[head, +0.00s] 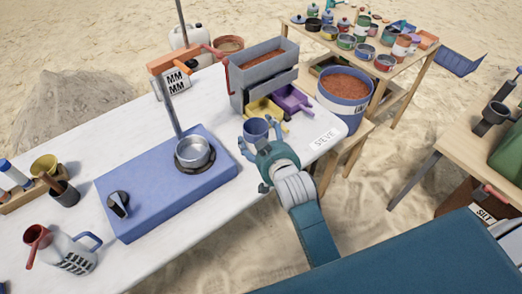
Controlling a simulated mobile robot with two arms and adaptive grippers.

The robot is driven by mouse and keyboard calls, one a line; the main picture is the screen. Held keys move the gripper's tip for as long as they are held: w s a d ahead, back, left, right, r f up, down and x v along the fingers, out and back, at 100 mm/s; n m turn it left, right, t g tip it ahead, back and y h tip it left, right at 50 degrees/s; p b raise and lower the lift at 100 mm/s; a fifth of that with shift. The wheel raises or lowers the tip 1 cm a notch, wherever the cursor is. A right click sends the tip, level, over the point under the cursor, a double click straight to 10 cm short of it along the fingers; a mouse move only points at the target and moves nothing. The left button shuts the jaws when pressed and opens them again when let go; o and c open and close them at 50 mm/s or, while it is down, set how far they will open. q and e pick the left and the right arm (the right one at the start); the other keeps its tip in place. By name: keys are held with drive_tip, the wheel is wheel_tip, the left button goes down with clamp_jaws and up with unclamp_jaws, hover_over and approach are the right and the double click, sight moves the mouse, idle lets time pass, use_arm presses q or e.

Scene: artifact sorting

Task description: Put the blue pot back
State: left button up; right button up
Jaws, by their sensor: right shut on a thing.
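The blue pot (256,127) is a small, open-topped round vessel near the right end of the white table, in front of the grey sieve box. My right gripper (258,144), teal, is shut on it from its near side. The gripper hides the pot's lower part, so I cannot tell whether it touches the table. My left gripper is not in view.
A blue stove (150,205) with a metal pan (194,152) is left of my gripper. The grey sieve box (262,75) and yellow and purple scoops (292,98) stand close behind the pot. A large blue bucket (344,100) is right. A back table (405,72) holds several pots.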

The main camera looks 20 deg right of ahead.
drive_tip(key=shift+f, duration=3.15)
drive_tip(key=o, duration=1.8)
drive_tip(key=shift+c, duration=0.2)
drive_tip(key=shift+r, duration=0.1)
drive_tip(key=v, duration=1.2)
drive_tip(key=shift+b, duration=0.4)
